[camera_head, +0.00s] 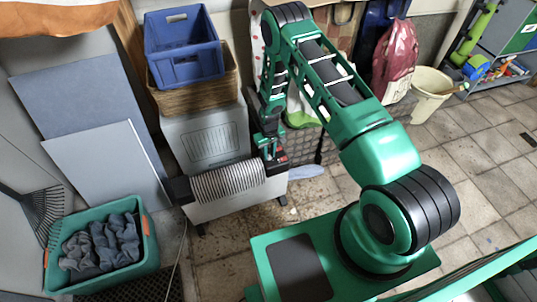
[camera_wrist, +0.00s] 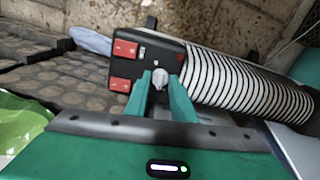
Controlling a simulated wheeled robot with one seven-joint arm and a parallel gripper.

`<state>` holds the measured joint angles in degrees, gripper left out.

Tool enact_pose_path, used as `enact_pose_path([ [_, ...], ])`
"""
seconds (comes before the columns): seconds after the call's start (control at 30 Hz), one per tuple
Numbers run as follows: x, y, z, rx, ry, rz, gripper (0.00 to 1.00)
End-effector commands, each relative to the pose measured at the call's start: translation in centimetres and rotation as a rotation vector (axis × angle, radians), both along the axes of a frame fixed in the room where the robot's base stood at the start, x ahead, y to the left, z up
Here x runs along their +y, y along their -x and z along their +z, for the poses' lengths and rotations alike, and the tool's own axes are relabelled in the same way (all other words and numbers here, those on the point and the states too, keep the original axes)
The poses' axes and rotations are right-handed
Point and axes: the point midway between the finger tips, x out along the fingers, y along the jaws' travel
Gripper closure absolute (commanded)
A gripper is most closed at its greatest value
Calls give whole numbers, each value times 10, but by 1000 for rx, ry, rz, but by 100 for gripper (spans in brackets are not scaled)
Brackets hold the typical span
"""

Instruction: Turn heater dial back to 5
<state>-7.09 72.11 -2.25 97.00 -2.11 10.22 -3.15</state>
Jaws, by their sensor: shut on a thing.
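The heater (camera_head: 228,184) is a ribbed radiator with black ends, low in front of the grey cabinet in the head view. In the wrist view its pale ribbed body (camera_wrist: 245,85) runs to the right of a black control panel (camera_wrist: 125,62) with red switches. The light grey dial (camera_wrist: 160,78) sits on this panel. My gripper (camera_wrist: 159,84) is shut on the dial, one green finger on each side. In the head view my gripper (camera_head: 268,146) reaches down to the heater's right end, and the dial is hidden there. The dial's numbers are too small to read.
A teal bin (camera_head: 147,262) with dark cloth stands at the lower left. A blue crate (camera_head: 183,48) sits in a wicker basket on the cabinet. A cream bucket (camera_head: 431,92) and a shelf (camera_head: 500,55) stand at the right. Tiled floor (camera_head: 470,160) is clear at the right.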

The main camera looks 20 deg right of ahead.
Motion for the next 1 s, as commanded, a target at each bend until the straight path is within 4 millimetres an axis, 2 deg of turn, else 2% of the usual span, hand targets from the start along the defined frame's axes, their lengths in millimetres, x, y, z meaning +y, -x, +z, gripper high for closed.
enact_pose_path([
  [0.03, -2, -4, 1, -10, 4, 42, 100],
  [1.0, 0, -3, 1, -6, 4, 964, 100],
])
